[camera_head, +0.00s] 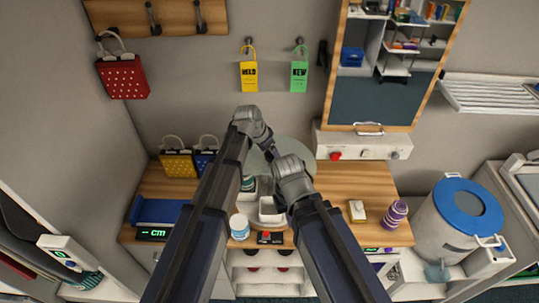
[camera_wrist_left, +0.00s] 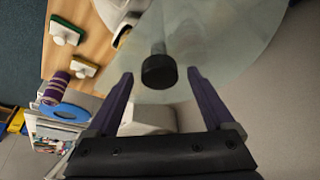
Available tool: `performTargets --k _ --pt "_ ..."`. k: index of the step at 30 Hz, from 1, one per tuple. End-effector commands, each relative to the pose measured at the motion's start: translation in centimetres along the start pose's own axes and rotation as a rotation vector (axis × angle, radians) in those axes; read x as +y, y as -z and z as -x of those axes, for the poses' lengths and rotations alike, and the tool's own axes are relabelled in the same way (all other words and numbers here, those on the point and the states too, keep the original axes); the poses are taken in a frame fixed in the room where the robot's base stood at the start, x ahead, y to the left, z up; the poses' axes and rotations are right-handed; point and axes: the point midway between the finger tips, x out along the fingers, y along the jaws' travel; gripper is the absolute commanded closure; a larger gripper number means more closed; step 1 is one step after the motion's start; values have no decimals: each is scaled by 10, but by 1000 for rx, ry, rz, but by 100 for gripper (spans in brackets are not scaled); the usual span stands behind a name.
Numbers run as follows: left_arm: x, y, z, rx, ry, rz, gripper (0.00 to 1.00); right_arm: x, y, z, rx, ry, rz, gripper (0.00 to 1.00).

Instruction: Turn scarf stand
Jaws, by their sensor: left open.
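A pale, see-through round disc (camera_head: 298,152) shows behind my arms at the back of the wooden counter; it looks like the scarf stand, but I see no scarf on it. In the left wrist view the disc (camera_wrist_left: 225,35) fills the top, with a short black knob (camera_wrist_left: 158,72) on it. My left gripper (camera_wrist_left: 160,76) is open, one finger on each side of the knob with gaps, not closed on it. In the head view my left gripper (camera_head: 268,150) is at the disc's left side. My right gripper (camera_head: 279,198) is over the white trays, its fingers mostly hidden.
On the counter (camera_head: 365,185) stand a white bottle (camera_head: 239,226), a purple striped bottle (camera_head: 394,213) and white trays (camera_head: 270,211). A white panel with knobs (camera_head: 365,146) is behind. A blue-lidded bin (camera_head: 468,205) stands right. Yellow (camera_head: 248,75) and green tags (camera_head: 299,76) hang above.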

Motion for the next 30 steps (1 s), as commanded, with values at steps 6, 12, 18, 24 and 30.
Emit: performTargets --k 6,12,18,24,30 --pt "0 0 1 0 0 0 26 0 0 1 0 0 0 100" --pt "0 0 1 0 0 0 48 0 0 1 0 0 0 100" --pt "0 0 1 0 -1 0 71 0 0 1 0 0 0 100" --pt "0 0 1 0 -1 0 93 0 0 1 0 0 0 100" --pt "0 0 1 0 -1 0 100 0 0 1 0 0 0 100"
